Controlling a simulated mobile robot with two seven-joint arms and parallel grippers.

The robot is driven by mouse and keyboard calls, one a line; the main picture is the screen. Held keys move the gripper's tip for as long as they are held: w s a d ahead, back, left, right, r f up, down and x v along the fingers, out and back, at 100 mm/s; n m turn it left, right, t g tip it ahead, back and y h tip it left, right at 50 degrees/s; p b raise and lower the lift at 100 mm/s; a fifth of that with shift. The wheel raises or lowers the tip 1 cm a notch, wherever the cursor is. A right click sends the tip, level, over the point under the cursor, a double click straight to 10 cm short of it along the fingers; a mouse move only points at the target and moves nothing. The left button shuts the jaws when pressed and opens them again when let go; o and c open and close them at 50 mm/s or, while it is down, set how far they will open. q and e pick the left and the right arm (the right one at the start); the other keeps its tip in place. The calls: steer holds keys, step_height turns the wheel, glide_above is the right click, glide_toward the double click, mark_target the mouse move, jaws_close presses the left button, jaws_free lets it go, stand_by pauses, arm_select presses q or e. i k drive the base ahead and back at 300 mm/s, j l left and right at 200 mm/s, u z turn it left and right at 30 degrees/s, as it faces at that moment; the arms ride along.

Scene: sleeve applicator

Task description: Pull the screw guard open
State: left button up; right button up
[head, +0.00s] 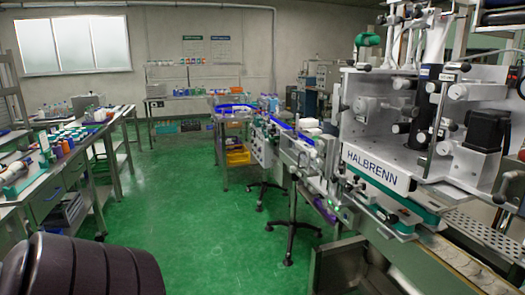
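The sleeve applicator (376,167), a grey and white machine lettered HALBRENN, stands at the right of the head view. A narrow conveyor (300,150) runs from its left side toward the back of the room. A small purple part (325,209) shows low beside the conveyor, near the machine. I cannot make out the screw guard for certain or tell whether it is open or shut. Neither of my grippers is in view.
Green floor (200,210) lies open between the machine and a cluttered workbench (80,165) at left. A wheeled stand base (288,226) spreads over the floor beneath the conveyor. A metal bin-like box (340,264) stands at the front, beside the machine.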

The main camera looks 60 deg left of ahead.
mark_target(297, 150)
steer(key=u, duration=1.8)
steer(key=i+j, duration=0.25)
steer(key=i, duration=0.25)
steer(key=i+j, duration=0.3)
steer(key=i, duration=0.15)
steer(key=i+j, duration=0.25)
steer(key=i, duration=0.25)
steer(key=i+j+u, duration=0.1)
steer(key=i+j, duration=0.15)
steer(key=i, duration=0.25)
